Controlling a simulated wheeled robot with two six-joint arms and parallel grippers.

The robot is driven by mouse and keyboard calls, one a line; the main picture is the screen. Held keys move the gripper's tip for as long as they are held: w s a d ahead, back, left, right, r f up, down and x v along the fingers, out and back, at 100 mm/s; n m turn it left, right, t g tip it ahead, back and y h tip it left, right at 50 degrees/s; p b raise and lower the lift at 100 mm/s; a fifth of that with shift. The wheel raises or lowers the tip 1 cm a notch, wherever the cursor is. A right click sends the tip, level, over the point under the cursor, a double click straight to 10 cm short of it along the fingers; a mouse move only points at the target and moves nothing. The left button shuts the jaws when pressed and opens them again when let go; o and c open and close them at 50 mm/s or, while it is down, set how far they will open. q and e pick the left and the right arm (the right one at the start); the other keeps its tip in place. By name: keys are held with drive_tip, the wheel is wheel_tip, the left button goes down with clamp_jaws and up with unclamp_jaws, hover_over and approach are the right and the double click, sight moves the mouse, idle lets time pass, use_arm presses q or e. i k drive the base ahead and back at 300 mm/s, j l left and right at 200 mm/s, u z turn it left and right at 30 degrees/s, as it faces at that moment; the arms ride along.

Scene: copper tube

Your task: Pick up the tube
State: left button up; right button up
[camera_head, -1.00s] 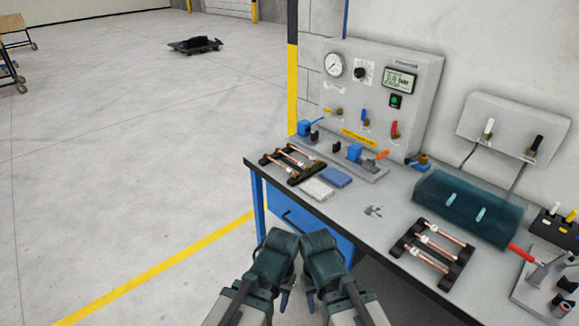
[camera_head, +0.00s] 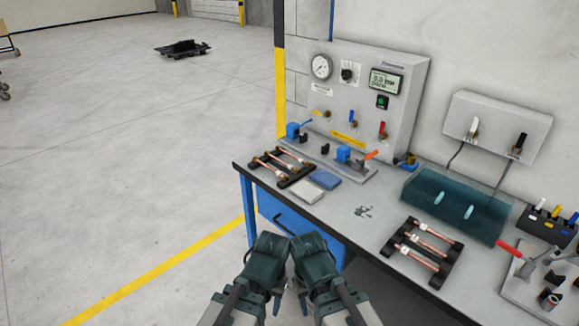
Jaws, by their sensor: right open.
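Copper tubes lie in two black racks on the grey workbench (camera_head: 345,222). The left rack holds several thin tubes (camera_head: 292,157) near the bench's far left corner. The right rack (camera_head: 449,270) holds several tubes (camera_head: 428,246) with pale fittings near the front edge. My left gripper (camera_head: 277,302) and right gripper (camera_head: 303,301) hang side by side at the bottom of the view, in front of the bench and apart from all tubes. The right is open with nothing seen in it. The left one's jaws are too hidden to judge.
A test panel (camera_head: 365,90) with gauge and display stands at the back.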

sight(285, 177)
drive_tip(key=i+l, duration=0.15)
drive_tip(key=l+z, duration=0.1)
drive_tip(key=z, duration=3.5)
drive_tip(key=k+j, duration=0.7)
drive_tip(key=k, duration=0.15)
